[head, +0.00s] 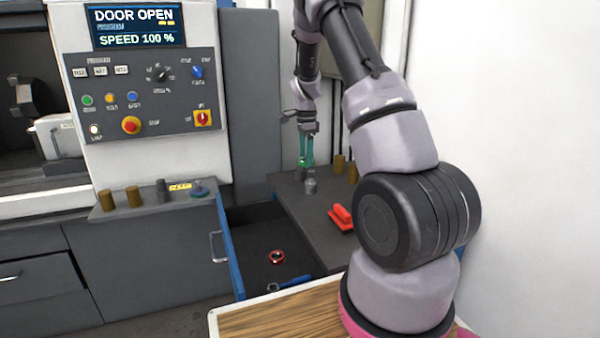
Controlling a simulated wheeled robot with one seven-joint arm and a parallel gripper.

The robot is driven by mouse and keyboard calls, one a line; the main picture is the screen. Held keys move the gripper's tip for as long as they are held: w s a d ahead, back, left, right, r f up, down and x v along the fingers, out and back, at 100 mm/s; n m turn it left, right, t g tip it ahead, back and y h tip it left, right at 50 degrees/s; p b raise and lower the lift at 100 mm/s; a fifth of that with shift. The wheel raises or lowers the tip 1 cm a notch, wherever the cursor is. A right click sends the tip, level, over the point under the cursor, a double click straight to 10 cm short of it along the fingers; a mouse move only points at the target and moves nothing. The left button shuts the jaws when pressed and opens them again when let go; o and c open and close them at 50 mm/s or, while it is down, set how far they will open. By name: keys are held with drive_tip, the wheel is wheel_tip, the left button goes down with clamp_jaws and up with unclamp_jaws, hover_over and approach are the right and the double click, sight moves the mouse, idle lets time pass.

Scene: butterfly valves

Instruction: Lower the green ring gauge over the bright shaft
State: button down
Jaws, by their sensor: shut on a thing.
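My gripper (306,157) points down over the dark bench top at the back, with two thin teal fingers. It is shut on the green ring gauge (301,162), which shows small and partly hidden at the fingertips. The bright shaft (310,185) is a short grey metal post standing upright on the bench, just below the gripper and slightly right of the visible green. The ring appears above the shaft's top. At this size I cannot tell whether they touch or line up.
Brass cylinders (340,165) stand right of the shaft. A red tool (341,217) lies on the bench in front. The open drawer (245,240) holds a red ring (276,257) and a blue wrench (288,284). A machine control panel (145,95) stands left; small parts line its ledge.

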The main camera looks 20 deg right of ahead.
sight(311, 170)
wheel_tip(311, 170, up, 4)
drive_tip(key=w+d+f+m, duration=0.1)
drive_tip(key=w+d+m, duration=0.15)
drive_tip(key=m, duration=0.35)
drive_tip(key=shift+s+d+f, duration=0.1)
drive_tip(key=shift+f, duration=1.85)
drive_tip(key=shift+s+d+f, duration=0.1)
drive_tip(key=shift+f, duration=1.85)
drive_tip(key=shift+f, duration=1.5)
unclamp_jaws()
wheel_tip(311, 170, up, 11)
drive_tip(key=shift+f, duration=0.1)
